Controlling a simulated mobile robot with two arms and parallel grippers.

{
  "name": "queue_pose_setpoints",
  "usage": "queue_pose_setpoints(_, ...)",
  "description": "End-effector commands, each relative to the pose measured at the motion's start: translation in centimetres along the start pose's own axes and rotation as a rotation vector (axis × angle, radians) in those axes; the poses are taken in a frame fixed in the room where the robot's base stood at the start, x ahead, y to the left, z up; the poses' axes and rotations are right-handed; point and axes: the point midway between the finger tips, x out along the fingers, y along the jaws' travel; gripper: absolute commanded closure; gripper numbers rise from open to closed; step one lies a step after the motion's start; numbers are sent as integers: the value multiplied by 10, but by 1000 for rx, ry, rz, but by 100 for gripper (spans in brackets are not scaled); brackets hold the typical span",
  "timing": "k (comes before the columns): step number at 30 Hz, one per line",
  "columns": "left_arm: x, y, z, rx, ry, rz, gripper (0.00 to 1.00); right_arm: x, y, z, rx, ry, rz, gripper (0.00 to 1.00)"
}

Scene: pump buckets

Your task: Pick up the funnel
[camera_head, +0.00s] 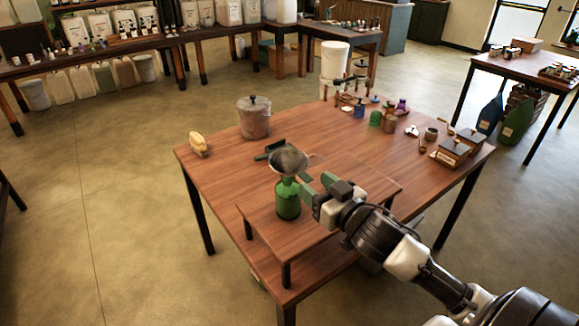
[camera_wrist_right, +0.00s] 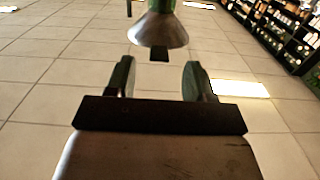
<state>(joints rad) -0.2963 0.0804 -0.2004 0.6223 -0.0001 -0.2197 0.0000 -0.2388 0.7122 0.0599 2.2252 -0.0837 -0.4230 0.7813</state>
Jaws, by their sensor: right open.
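The metal funnel (camera_head: 289,160) sits wide end up on the mouth of a green bottle (camera_head: 288,198), which stands on a low wooden riser (camera_head: 345,205) at the front of the table. My right gripper (camera_head: 305,185) comes in from the right with its jaws open and empty. It is beside the funnel and bottle neck, apart from them as far as I can tell. In the right wrist view the funnel (camera_wrist_right: 160,28) shows beyond the open fingertips (camera_wrist_right: 159,78), roughly centred between them. My left gripper is not in view.
Several small jars and wooden boxes (camera_head: 452,152) are at the back right. The left front of the tabletop is clear.

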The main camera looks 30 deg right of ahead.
Motion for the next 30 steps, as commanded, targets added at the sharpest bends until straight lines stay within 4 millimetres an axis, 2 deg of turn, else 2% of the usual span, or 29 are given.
queue_pose_setpoints(3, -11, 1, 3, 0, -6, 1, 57, 20, 2, -2, 1, 2, 1, 47)
queue_pose_setpoints(7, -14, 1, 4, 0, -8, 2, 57, 34, 1, -1, 0, 3, 1, 47)
queue_pose_setpoints(17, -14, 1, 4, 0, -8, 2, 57, 40, 1, 2, 1, 1, 0, 48)
queue_pose_setpoints(27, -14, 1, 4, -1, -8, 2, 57, 39, 1, 2, 1, 0, 0, 100)
queue_pose_setpoints(30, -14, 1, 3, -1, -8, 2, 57, 39, 1, 2, 1, 1, 0, 100)
